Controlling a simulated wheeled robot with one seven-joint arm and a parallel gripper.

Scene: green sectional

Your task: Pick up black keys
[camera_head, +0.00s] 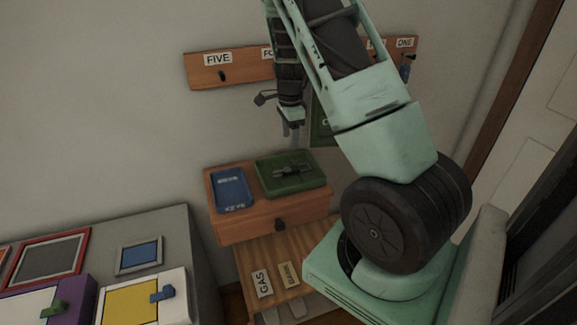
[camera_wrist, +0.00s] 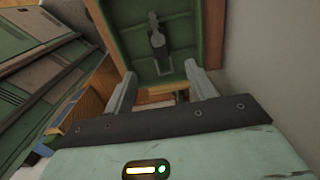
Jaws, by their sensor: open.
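The dark, key-shaped item that I take for the black keys (camera_head: 291,171) lies in a green tray (camera_head: 262,188) on a small wooden cabinet. In the wrist view the keys (camera_wrist: 157,40) lie lengthwise in the green tray (camera_wrist: 112,30), beyond and between my fingertips. My gripper (camera_head: 291,138) hangs above the tray with its fingers pointing down. In the wrist view my gripper (camera_wrist: 160,72) is open with nothing between its fingers, apart from the keys.
A blue tray (camera_head: 231,188) with lettering sits left of the green tray. A wooden rack (camera_head: 240,75) with number labels and hooks is on the wall behind. A grey cabinet (camera_head: 180,240) with coloured panels stands at the lower left. The cabinet front has a dark knob (camera_head: 280,224).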

